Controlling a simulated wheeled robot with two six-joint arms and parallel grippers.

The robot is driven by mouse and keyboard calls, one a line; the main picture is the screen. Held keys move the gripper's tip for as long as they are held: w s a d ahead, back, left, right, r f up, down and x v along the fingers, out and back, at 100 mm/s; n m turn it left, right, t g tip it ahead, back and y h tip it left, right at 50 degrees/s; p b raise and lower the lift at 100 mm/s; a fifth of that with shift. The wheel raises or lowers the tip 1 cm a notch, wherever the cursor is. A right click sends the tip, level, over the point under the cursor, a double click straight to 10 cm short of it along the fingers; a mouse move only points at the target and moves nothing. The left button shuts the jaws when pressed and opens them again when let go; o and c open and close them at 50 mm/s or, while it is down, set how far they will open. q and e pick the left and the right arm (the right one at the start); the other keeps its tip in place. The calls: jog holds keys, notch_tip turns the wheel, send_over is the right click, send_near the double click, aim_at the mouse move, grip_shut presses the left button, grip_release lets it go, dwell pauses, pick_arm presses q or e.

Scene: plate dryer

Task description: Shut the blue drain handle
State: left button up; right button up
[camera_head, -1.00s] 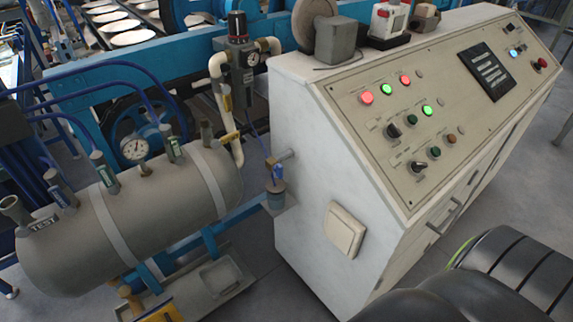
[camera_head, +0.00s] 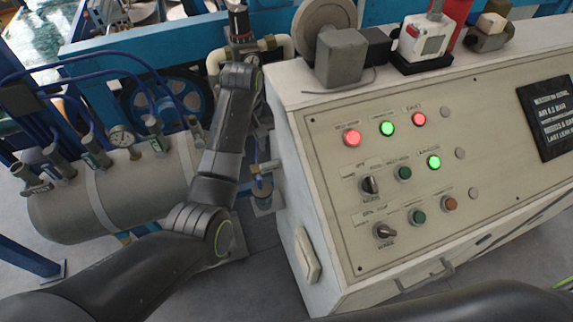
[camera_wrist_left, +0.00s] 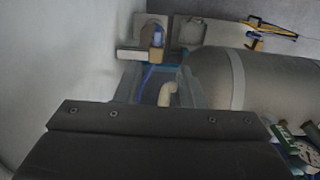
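The drain valve's blue handle is small and partly hidden behind my left arm in the head view, on the cabinet's left side above a blue-grey cup (camera_head: 262,188). In the left wrist view a small blue part (camera_wrist_left: 158,37) shows near the top, beside the white cabinet wall; I cannot tell whether it is the handle or the cup. My left arm reaches up between tank and cabinet, its far end (camera_head: 240,75) above and behind the valve. Dark gripper housing fills the bottom of the wrist view. My right gripper is not in view.
A white control cabinet (camera_head: 300,140) with lit buttons stands right of the valve. A grey tank (camera_head: 130,190) with a gauge (camera_head: 121,136) and blue hoses is on the left. A regulator (camera_head: 238,22) with pale pipes is behind the arm's end. The gap between tank and cabinet is narrow.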

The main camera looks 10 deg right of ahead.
pick_arm(q)
jog(key=r, duration=0.2)
jog(key=b, duration=0.2)
send_over(259, 177)
notch_tip(259, 177, down, 9)
jog(key=shift+r, duration=0.1)
notch_tip(259, 177, down, 9)
jog(key=shift+a+r, duration=0.1)
jog(key=shift+r, duration=0.1)
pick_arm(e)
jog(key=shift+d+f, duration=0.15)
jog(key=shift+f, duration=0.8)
pick_arm(q)
jog(key=c, duration=0.7)
grip_shut()
